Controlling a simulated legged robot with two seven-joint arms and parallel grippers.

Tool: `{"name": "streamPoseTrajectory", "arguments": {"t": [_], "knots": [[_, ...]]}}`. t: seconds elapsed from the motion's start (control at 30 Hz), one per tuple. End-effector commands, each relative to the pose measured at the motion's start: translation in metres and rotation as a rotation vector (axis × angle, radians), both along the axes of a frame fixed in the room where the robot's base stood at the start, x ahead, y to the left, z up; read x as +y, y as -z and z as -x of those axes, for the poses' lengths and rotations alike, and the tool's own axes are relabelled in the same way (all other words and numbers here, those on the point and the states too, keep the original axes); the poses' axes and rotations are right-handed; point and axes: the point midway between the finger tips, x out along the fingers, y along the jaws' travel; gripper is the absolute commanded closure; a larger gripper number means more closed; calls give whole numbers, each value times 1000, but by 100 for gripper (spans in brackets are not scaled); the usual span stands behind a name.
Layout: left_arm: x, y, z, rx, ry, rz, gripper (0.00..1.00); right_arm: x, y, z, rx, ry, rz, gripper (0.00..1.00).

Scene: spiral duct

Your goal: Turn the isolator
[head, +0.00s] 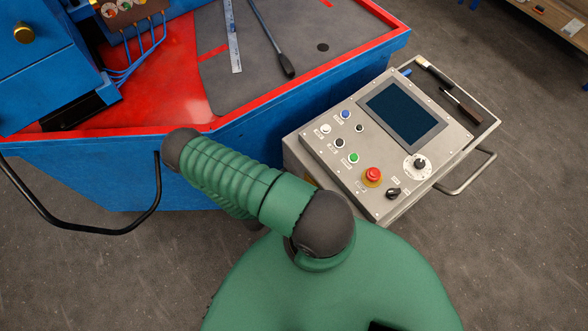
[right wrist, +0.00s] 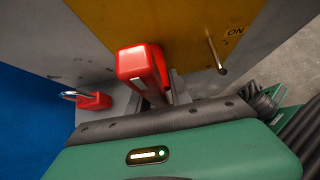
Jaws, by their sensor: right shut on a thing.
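The isolator shows in the right wrist view as a red handle (right wrist: 146,68) on a yellow plate (right wrist: 190,32). The plate carries an "ON" label (right wrist: 236,31) and a metal pin (right wrist: 215,54) at its right. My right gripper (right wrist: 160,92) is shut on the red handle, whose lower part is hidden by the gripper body. A red padlock (right wrist: 95,100) with a metal shackle lies left of the handle. My left gripper is in neither view. In the head view the isolator handle is not visible.
A grey control console (head: 300,150) with a screen, buttons and a red emergency stop (head: 372,175) stands right of centre. A metal rail (head: 470,175) juts from its right side. A blue bench (head: 250,140) with a red-edged top stands left.

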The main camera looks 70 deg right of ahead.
Motion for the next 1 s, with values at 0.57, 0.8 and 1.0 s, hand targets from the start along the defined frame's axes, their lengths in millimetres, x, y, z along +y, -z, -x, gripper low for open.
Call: {"name": "streamPoseTrajectory", "arguments": {"t": [0.57,0.8,1.0], "knots": [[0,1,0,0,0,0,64,2,3,0,1,0,-10,62],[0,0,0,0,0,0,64,3,-1,-2,0,-1,-6,62],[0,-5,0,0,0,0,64,25,-29,-19,-5,-3,-6,62]]}}
